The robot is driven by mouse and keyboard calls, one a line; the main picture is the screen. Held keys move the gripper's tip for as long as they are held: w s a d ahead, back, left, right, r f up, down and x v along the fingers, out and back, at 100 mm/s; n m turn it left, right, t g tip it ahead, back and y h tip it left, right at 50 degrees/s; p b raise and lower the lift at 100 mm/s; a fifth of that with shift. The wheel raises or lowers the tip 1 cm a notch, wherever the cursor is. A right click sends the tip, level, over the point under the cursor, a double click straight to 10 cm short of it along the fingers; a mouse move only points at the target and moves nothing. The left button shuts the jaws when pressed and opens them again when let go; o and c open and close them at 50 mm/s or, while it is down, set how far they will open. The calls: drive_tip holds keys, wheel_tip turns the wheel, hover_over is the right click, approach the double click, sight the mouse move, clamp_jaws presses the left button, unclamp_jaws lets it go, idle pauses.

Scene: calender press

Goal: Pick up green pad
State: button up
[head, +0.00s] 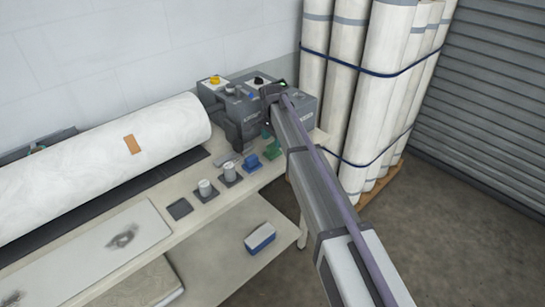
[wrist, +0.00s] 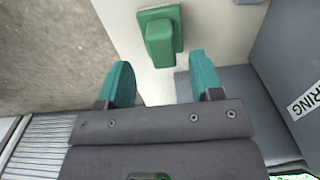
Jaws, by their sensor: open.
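The green pad (head: 272,151) sits on the cream bench near its right end, beside a blue pad, in the head view. In the wrist view the green pad (wrist: 158,38) is a flat green base with a raised block on it, ahead of the fingers. My gripper (wrist: 160,82) is open and empty, with teal fingertips on either side, and the pad lies beyond the gap between them. In the head view my arm hides the gripper's fingers.
A blue pad (head: 251,162) and grey pieces (head: 230,174) stand in a row left of the green pad. A grey machine (head: 243,112) stands behind. Wrapped rolls (head: 385,80) stand right. A blue-and-white box (head: 260,238) lies on the lower shelf.

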sight(272, 145)
wheel_tip(272, 145, down, 5)
drive_tip(key=b, duration=0.3)
drive_tip(key=shift+w+a+r, duration=0.1)
drive_tip(key=shift+w+r, duration=0.05)
drive_tip(key=shift+r, duration=0.3)
drive_tip(key=c, duration=1)
wheel_tip(272, 145, up, 10)
drive_tip(key=p, duration=1)
drive_tip(key=shift+r, duration=0.15)
drive_tip(key=shift+f, duration=0.2)
